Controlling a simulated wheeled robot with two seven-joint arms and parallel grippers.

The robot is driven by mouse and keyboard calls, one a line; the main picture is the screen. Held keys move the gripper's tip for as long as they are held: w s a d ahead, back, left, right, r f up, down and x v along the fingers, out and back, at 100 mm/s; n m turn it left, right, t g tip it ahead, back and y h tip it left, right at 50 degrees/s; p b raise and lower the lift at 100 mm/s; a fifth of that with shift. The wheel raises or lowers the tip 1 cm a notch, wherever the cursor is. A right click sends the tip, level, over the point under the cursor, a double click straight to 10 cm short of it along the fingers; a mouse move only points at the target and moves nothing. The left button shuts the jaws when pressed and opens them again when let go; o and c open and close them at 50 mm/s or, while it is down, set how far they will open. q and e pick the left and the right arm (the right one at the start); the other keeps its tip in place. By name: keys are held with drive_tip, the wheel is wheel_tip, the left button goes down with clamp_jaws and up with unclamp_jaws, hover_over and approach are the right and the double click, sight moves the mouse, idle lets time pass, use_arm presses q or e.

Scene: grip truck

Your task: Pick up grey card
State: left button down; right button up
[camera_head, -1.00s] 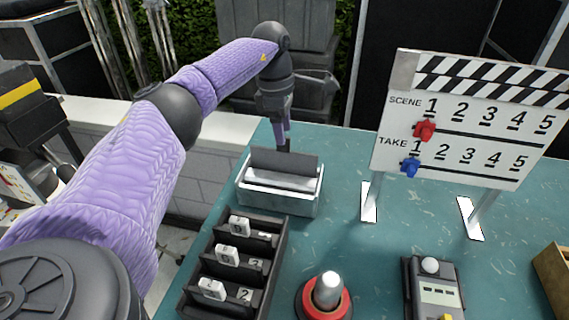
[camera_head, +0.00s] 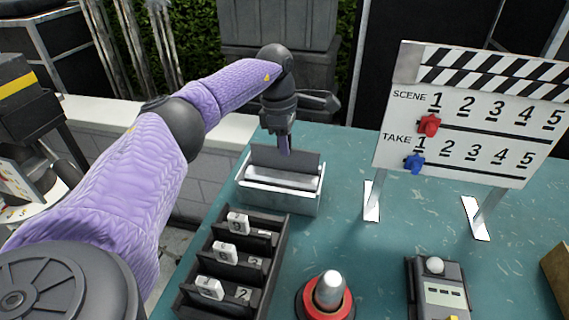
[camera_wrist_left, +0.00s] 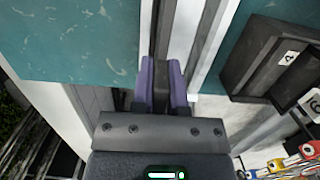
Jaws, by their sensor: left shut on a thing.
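The dark grey card (camera_head: 265,157) stands upright in a pale open box (camera_head: 279,203) on the table. A lighter card (camera_head: 275,178) lies in front of it in the same box. My left gripper (camera_head: 284,151) reaches down over the far side of the box, at the top of the dark card. In the left wrist view the purple fingers of my left gripper (camera_wrist_left: 165,85) are shut on the thin dark edge of the grey card (camera_wrist_left: 162,45). The lower part of the card is hidden in the box. My right gripper is not in view.
A black rack (camera_head: 237,265) with small numbered tags stands just in front of the box. A clapperboard (camera_head: 470,145) on metal feet stands to the right. A red-based knob (camera_head: 327,298) and a grey device (camera_head: 437,290) are near the front. The teal table (camera_head: 335,225) is clear between them.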

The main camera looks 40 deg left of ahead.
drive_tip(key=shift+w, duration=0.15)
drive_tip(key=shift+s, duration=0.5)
use_arm(q)
drive_tip(key=shift+r, duration=0.1)
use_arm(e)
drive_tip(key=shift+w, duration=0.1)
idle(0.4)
use_arm(q)
wheel_tip(320, 180, up, 10)
drive_tip(key=p, duration=0.3)
drive_tip(key=shift+d+f+p, duration=0.1)
drive_tip(key=shift+f+p, duration=0.15)
drive_tip(key=shift+p, duration=0.05)
drive_tip(key=s+d+r+p, duration=0.25)
drive_tip(key=s+p, duration=0.25)
drive_tip(key=p, duration=0.3)
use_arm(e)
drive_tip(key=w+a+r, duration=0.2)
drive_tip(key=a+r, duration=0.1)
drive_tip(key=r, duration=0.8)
use_arm(q)
drive_tip(key=f+b, duration=0.5)
drive_tip(key=shift+w+a+f, duration=0.1)
drive_tip(key=shift+w+f, duration=0.1)
drive_tip(key=shift+w, duration=0.05)
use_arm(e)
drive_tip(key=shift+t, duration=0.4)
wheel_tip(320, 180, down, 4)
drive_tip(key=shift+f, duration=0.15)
